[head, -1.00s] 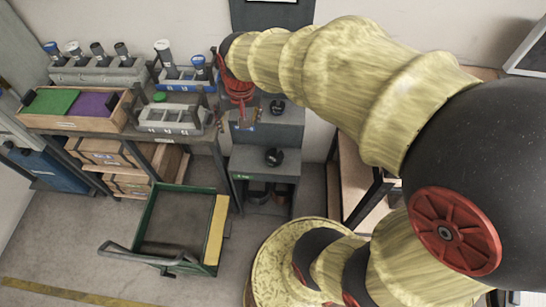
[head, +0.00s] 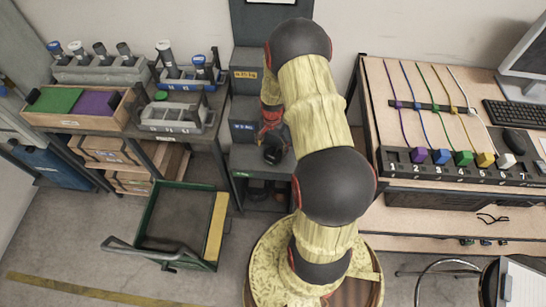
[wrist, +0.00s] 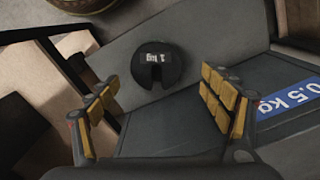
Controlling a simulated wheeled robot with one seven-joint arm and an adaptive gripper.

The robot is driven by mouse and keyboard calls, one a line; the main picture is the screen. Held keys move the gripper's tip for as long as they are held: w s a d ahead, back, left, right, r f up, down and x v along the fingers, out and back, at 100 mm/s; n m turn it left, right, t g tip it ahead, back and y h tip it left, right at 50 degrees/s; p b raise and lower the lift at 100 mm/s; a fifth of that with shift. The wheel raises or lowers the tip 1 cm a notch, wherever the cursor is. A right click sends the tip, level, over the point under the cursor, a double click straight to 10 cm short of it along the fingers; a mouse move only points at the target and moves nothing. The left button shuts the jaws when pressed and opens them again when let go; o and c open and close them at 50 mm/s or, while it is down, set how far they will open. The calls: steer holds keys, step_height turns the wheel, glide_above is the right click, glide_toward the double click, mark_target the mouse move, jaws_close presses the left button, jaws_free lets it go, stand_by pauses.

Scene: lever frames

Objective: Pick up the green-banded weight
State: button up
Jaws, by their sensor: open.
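In the head view my gripper (head: 272,150) is a small dark shape over the middle step of the grey stand (head: 243,130). The weight cannot be told apart from it there, and no green-banded weight is clear in either view.
The stand carries a blue 0.5 kg label (wrist: 290,98), close to the right finger. A bench with racks and a wooden tray (head: 75,122) stands left. A green cart (head: 150,215) is in front. A table (head: 450,222) with coloured blocks stands right.

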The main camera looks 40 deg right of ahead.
mark_target(273, 154)
steer(key=f, duration=0.1)
steer(key=f+b, duration=0.1)
steer(key=f, duration=0.1)
steer(key=f+b, duration=0.1)
steer(key=f, duration=0.1)
steer(key=shift+s+a+f, duration=0.1)
steer(key=shift+s+f, duration=0.05)
steer(key=shift+s, duration=0.2)
steer(key=c, duration=0.4)
steer(key=c, duration=1.7)
jaws_close()
